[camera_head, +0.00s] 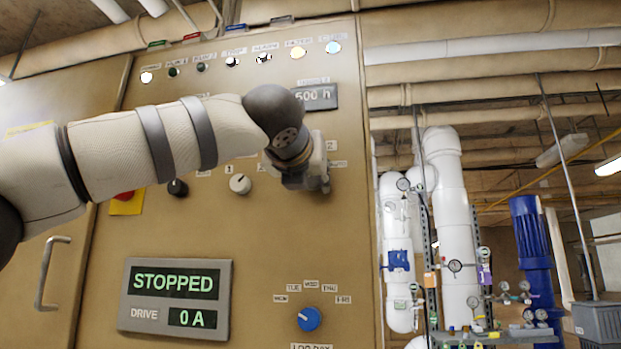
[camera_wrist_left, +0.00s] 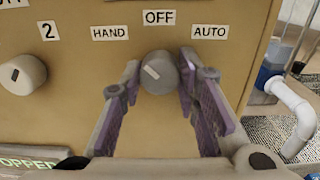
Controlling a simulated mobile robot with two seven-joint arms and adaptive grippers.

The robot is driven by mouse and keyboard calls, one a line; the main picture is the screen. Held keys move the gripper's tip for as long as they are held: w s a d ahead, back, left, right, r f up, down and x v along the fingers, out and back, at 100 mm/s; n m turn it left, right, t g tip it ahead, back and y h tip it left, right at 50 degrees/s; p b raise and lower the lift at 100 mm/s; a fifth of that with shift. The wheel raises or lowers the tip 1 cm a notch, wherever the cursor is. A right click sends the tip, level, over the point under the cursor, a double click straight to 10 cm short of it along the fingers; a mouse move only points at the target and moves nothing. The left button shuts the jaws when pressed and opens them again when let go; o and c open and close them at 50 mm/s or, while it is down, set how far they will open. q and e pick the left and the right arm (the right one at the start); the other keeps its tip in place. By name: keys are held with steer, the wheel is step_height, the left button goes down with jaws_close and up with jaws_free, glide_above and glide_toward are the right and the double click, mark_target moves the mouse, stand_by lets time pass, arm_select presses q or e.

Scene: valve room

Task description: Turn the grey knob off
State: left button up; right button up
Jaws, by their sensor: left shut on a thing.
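The grey knob (camera_wrist_left: 158,73) sits on the tan panel under the labels HAND, OFF (camera_wrist_left: 159,17) and AUTO in the left wrist view. Its white mark is tilted toward the upper left, on the HAND side. My left gripper (camera_wrist_left: 160,88) is shut on this knob, with one purple-padded finger on each side. In the head view my left gripper (camera_head: 318,180) is against the panel, and it and my arm hide the knob there. My right gripper is in neither view.
Another pale knob (camera_head: 240,184) and a black knob (camera_head: 178,187) are left of my gripper. A blue knob (camera_head: 309,318) is below. A display (camera_head: 176,283) reads STOPPED. A door handle (camera_head: 48,272) sticks out at left. White pipes (camera_head: 452,220) stand right of the panel.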

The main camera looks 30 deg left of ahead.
arm_select(q)
steer(key=shift+m, duration=4.3)
steer(key=o, duration=1.2)
steer(key=shift+a, duration=0.1)
